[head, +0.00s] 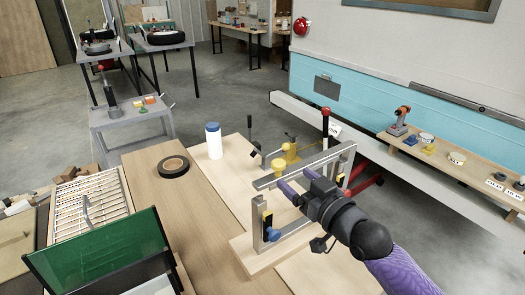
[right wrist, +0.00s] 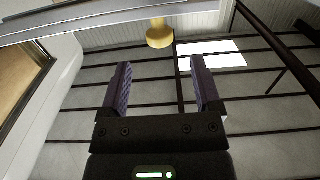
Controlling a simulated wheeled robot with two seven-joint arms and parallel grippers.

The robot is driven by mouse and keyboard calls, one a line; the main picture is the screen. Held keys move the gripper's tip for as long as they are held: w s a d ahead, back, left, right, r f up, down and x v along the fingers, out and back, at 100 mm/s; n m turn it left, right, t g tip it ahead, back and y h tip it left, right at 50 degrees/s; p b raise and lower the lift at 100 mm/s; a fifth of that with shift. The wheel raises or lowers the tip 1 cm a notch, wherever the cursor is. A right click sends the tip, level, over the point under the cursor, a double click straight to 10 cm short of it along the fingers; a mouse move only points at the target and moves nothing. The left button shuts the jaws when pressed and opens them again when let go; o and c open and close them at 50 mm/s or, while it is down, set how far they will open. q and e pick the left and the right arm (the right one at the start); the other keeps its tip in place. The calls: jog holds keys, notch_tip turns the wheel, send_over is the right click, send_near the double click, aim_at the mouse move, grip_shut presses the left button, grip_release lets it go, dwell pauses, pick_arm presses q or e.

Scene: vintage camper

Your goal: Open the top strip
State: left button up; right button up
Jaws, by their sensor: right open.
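A metal frame stands on a light wooden board, with a flat grey top strip (head: 330,155) running across it. The strip also shows at the upper left of the right wrist view (right wrist: 85,22). A yellow knob (head: 278,170) sits by the strip's left part, and it shows in the right wrist view (right wrist: 159,38) beyond the fingers. My right gripper (head: 295,178) is open, its purple fingers close to the strip in the head view. In the right wrist view nothing is between the fingertips (right wrist: 160,63). Contact with the strip cannot be told. My left gripper is not in view.
The workbench (head: 150,195) holds a white bottle with a blue cap (head: 213,141), a black tape roll (head: 173,167) and a green panel (head: 100,255). A shelf with a drill (head: 400,120) runs along the camper wall at right.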

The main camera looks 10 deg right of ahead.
aim_at(274, 161)
jog(key=b+x, duration=0.2)
jog(key=x, duration=0.5)
jog(key=shift+w+a+f, duration=0.1)
jog(key=shift+w+f, duration=0.05)
jog(key=shift+w, duration=0.25)
jog(key=shift+w+a, duration=0.15)
jog(key=shift+w, duration=0.25)
jog(key=shift+c, duration=0.7)
grip_shut()
